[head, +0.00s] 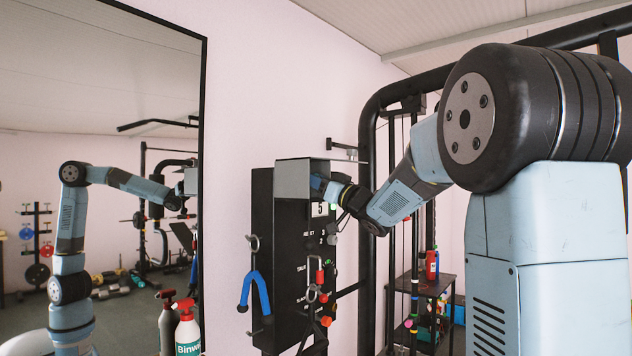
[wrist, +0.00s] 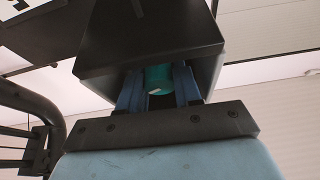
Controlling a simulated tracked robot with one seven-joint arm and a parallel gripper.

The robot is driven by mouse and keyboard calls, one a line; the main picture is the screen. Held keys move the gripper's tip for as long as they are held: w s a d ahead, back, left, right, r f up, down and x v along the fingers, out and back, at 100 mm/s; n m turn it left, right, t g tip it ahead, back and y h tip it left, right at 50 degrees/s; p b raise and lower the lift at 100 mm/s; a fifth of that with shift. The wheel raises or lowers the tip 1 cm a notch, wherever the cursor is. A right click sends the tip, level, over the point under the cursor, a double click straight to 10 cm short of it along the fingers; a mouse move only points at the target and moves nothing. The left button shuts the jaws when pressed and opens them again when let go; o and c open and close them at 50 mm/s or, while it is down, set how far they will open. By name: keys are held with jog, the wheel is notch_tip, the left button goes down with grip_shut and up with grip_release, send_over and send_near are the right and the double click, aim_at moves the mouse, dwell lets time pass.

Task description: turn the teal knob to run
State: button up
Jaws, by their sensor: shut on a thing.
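The teal knob (wrist: 158,77) shows in the wrist view as a short teal cylinder with a small white mark, inside a dark hood (wrist: 150,40). My gripper (wrist: 158,88) reaches up into the hood, and its two blue fingers are shut on the knob, one on each side. In the head view my gripper (head: 322,186) enters the grey hood (head: 293,178) at the top of the black panel (head: 262,215). The knob itself is hidden there by the hood and the gripper. I cannot read the knob's setting.
Below the hood the panel carries a white label with a 5 (head: 319,209), small knobs, a blue handle (head: 254,291) and red clips. A mirror (head: 100,200) stands left, with a red-topped bottle (head: 187,330) before it. A black rack frame (head: 368,200) rises close on the right.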

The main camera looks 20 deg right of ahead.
jog(key=n+g+y, duration=0.1)
jog(key=n, duration=0.2)
jog(key=n+g+y, duration=0.1)
jog(key=n, duration=0.2)
jog(key=n+g+y, duration=0.1)
jog(key=n, duration=0.2)
jog(key=shift+w+d+f+g, duration=0.1)
jog(key=shift+d+f+g, duration=0.1)
jog(key=shift+g, duration=0.2)
jog(key=n+g, duration=0.1)
jog(key=n, duration=0.3)
jog(key=n+g, duration=0.2)
jog(key=n, duration=0.2)
jog(key=shift+a+g+y, duration=0.15)
jog(key=shift+g+y, duration=0.15)
jog(key=shift+n, duration=0.4)
jog(key=o, duration=0.8)
jog(key=shift+c, duration=0.2)
jog(key=shift+r, duration=0.1)
jog(key=shift+s+d, duration=0.3)
jog(key=shift+d, duration=0.1)
jog(key=v, duration=1.2)
jog(key=shift+d, duration=0.35)
